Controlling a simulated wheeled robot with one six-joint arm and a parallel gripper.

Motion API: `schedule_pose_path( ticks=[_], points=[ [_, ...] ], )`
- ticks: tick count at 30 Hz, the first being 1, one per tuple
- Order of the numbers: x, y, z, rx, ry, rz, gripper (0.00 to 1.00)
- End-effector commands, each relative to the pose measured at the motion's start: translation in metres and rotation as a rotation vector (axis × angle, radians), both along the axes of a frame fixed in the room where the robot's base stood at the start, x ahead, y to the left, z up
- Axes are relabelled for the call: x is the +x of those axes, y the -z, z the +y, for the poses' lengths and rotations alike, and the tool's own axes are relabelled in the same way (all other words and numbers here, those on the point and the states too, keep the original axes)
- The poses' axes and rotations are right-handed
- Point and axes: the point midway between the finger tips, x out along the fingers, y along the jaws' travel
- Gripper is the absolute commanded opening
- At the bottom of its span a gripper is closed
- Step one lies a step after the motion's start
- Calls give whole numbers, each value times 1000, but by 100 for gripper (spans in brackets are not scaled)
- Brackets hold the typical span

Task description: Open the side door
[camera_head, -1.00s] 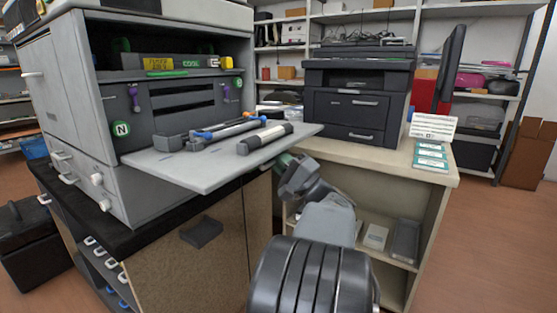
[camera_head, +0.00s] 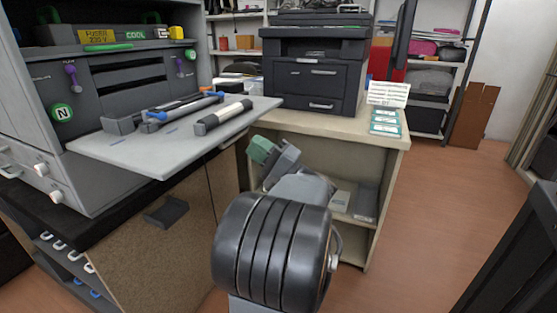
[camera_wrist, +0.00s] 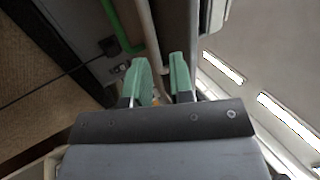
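The large grey machine (camera_head: 40,160) stands at the left in the head view, with its front panel (camera_head: 165,155) folded down like a shelf. I cannot make out a side door on it; its right side is mostly hidden behind that panel or turned away. My gripper (camera_head: 263,150) is in front of the beige stand, just right of the lowered panel's corner and a little below it. In the wrist view my gripper (camera_wrist: 158,80) shows two green fingers, apart, with nothing clearly held between them.
Toner cartridges (camera_head: 222,117) lie on the lowered panel. A dark object (camera_head: 515,260) is at the lower right. Open brown floor (camera_head: 430,215) lies to the right.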

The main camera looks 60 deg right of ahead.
Motion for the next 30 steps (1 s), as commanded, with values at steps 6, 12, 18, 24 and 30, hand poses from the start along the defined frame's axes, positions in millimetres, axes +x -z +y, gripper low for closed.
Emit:
schedule_pose_path(
  ticks=[6, 12, 18, 24, 30],
  points=[
    [-37, 19, -7, 4, 1, 2, 22],
    [-57, 32, -9, 3, -2, 3, 22],
    [-65, 37, -10, 2, -4, 2, 22],
    [-66, 38, -10, 2, -5, 2, 22],
    [-66, 37, -10, 2, -5, 2, 22]
  ],
)
